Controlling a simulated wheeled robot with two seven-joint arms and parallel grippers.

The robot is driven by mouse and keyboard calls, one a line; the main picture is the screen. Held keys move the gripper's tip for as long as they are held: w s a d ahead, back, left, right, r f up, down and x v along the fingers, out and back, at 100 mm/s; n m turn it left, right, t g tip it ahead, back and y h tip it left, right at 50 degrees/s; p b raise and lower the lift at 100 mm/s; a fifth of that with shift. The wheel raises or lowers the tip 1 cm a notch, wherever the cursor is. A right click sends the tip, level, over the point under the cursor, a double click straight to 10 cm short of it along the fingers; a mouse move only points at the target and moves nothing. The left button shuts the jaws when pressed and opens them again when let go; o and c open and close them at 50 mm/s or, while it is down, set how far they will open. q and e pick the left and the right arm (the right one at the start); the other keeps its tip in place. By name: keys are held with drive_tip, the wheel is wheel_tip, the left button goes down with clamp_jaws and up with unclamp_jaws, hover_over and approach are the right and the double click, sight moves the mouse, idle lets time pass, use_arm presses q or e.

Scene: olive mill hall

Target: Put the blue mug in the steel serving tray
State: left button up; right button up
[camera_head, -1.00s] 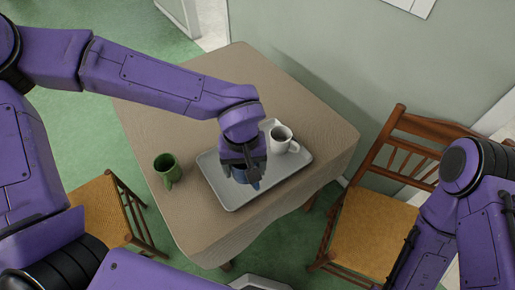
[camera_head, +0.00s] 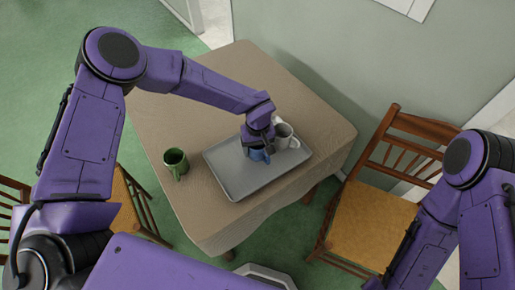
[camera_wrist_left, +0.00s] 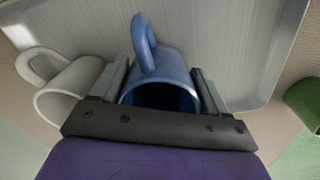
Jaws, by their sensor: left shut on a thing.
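The blue mug (camera_head: 259,155) is between the fingers of my left gripper (camera_head: 256,146), over the far part of the steel serving tray (camera_head: 245,182). In the left wrist view the blue mug (camera_wrist_left: 163,78) sits between both fingers, its handle pointing away from the gripper. My left gripper (camera_wrist_left: 160,92) is shut on it. I cannot tell whether the mug's base touches the tray. A white mug (camera_head: 285,137) stands in the tray just right of the gripper; it also shows in the left wrist view (camera_wrist_left: 70,85). My right gripper is out of view; only my right arm shows.
A green mug (camera_head: 175,162) stands on the cloth-covered table (camera_head: 205,215), left of the tray. Wooden chairs stand at the right (camera_head: 375,215) and left (camera_head: 135,205) of the table. The near part of the tray is clear.

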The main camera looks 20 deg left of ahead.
use_arm(q)
drive_tip(key=shift+s+f, duration=0.1)
drive_tip(key=shift+f, duration=0.35)
drive_tip(key=shift+f, duration=0.1)
drive_tip(key=o, duration=1.2)
drive_tip(key=shift+f, duration=0.1)
drive_tip(key=shift+c, duration=0.2)
wheel_tip(320, 180, up, 12)
drive_tip(key=b, duration=0.1)
drive_tip(key=shift+r, duration=0.2)
